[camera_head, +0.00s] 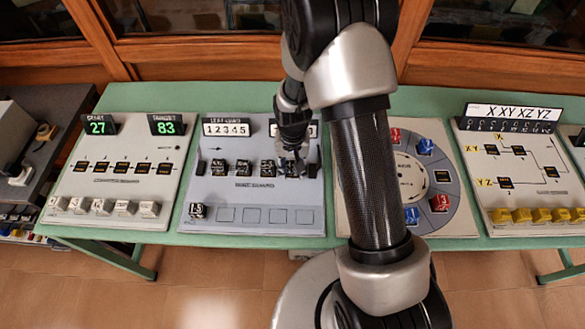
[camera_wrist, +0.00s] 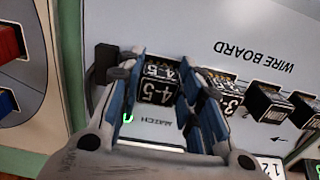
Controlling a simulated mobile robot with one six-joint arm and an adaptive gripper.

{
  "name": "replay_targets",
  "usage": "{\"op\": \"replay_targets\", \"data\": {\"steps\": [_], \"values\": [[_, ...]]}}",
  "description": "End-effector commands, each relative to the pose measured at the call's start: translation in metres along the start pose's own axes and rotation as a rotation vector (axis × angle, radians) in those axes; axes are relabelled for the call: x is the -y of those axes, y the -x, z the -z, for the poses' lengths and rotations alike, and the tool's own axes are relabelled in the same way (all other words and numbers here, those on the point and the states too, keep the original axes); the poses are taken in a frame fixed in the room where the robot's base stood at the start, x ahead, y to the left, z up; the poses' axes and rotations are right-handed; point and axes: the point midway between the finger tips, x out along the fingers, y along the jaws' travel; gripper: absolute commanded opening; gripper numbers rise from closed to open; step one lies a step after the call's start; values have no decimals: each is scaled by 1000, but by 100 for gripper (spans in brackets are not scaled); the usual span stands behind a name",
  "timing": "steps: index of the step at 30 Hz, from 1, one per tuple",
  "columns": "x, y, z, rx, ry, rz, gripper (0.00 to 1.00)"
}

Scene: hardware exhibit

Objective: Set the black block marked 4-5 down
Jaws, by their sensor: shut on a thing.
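The black block marked 4-5 (camera_wrist: 160,88) is between the two fingers of my gripper (camera_wrist: 165,100) in the wrist view. Its white markings show on two faces. In the head view my gripper (camera_head: 291,164) is over the right end of the block row on the wire board (camera_head: 232,190), and it largely hides the held block. I cannot tell whether the block touches the board. Other black blocks stand close to the fingers in the wrist view, one of them marked with a 3 (camera_wrist: 227,92).
Several black blocks (camera_head: 242,167) stand in the board's row. Another block (camera_head: 197,211) sits at the lower left, beside several empty outlined squares (camera_head: 252,215). A dial panel (camera_head: 459,200) stands to the right, a number panel (camera_head: 125,195) to the left.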

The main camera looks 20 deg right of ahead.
Motion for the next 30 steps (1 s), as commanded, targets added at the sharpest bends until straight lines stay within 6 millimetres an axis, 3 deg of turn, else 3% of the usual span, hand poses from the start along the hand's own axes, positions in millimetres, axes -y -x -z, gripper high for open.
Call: {"op": "replay_targets", "data": {"steps": [10,11,19,30], "values": [[0,-3,1,-2,0,1,11],[0,-3,1,-2,0,1,34],[0,-2,1,-2,0,1,52],[0,1,1,-2,0,1,53]]}}
